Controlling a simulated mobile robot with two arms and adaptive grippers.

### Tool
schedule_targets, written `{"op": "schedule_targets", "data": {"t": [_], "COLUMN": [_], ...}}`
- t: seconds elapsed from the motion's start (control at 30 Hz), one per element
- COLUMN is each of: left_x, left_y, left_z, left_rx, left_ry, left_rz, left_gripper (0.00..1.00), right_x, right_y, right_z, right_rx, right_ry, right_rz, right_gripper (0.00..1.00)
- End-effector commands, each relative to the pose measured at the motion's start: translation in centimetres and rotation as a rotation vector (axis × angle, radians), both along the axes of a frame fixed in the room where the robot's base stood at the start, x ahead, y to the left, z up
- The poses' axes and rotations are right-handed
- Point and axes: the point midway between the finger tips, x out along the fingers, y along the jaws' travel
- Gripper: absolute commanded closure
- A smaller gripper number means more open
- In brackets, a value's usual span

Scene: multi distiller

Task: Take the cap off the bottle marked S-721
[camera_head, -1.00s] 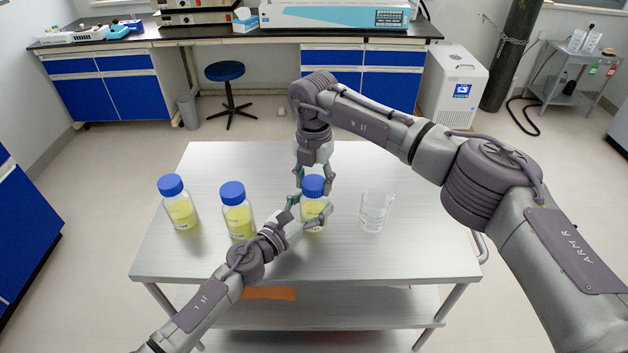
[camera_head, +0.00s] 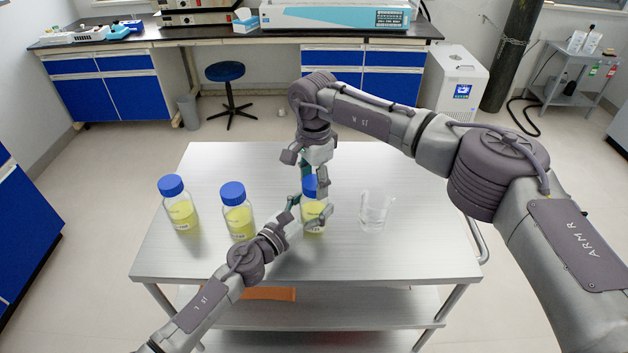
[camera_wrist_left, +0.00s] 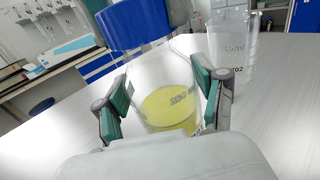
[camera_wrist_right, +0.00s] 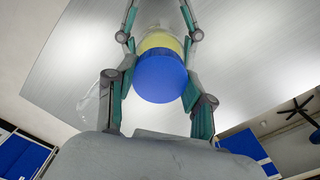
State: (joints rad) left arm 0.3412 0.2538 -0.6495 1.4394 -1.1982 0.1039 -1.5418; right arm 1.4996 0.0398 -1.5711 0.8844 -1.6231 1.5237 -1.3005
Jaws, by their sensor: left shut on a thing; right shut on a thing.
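The bottle (camera_head: 312,224) held by my grippers stands upright on the metal table and contains yellow liquid; its label is too small to read. Its blue cap (camera_head: 309,187) sits on its top; it also shows in the right wrist view (camera_wrist_right: 160,78) and the left wrist view (camera_wrist_left: 135,22). My left gripper (camera_head: 312,211) is shut around the bottle's clear body, with a finger on each side in the left wrist view (camera_wrist_left: 165,98). My right gripper (camera_head: 313,183) comes from above and is shut on the cap, which lies between its fingers in the right wrist view (camera_wrist_right: 158,95).
Two more blue-capped bottles with yellow liquid, one far left (camera_head: 181,207) and one nearer (camera_head: 238,214), stand left of the held bottle. A clear empty beaker (camera_head: 376,211) stands to its right. The table (camera_head: 420,235) is bare at the right and back.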

Motion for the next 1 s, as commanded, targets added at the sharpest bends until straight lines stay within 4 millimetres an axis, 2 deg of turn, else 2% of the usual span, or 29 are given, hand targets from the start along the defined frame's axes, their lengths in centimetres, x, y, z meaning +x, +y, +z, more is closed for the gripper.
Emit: {"op": "schedule_targets", "data": {"t": [0.2, 0.3, 0.43, 0.5, 1.0], "left_x": [-0.02, -0.02, -0.02, -0.03, -0.02], "left_y": [-0.01, -0.01, -0.01, -0.01, -0.01], "left_z": [-0.02, -0.02, -0.02, -0.02, -0.03], "left_rx": [0.0, 0.0, 0.0, 0.0, 0.0], "left_ry": [0.0, 0.0, 0.0, 0.0, 0.0], "left_rz": [-0.001, -0.001, -0.001, -0.001, 0.0], "left_gripper": [1.0, 1.0, 1.0, 1.0, 1.0], "right_x": [0.07, 0.08, 0.1, 0.1, 0.11], "right_y": [-0.09, -0.1, -0.11, -0.11, -0.14], "right_z": [0.07, 0.08, 0.09, 0.09, 0.1], "right_rx": [-0.001, -0.002, -0.001, -0.001, -0.002], "right_ry": [-0.002, -0.002, -0.002, -0.002, -0.002], "right_rz": [0.541, 0.761, 0.954, 1.0, 0.993], "right_gripper": [0.89, 0.89, 0.89, 0.89, 0.89]}}
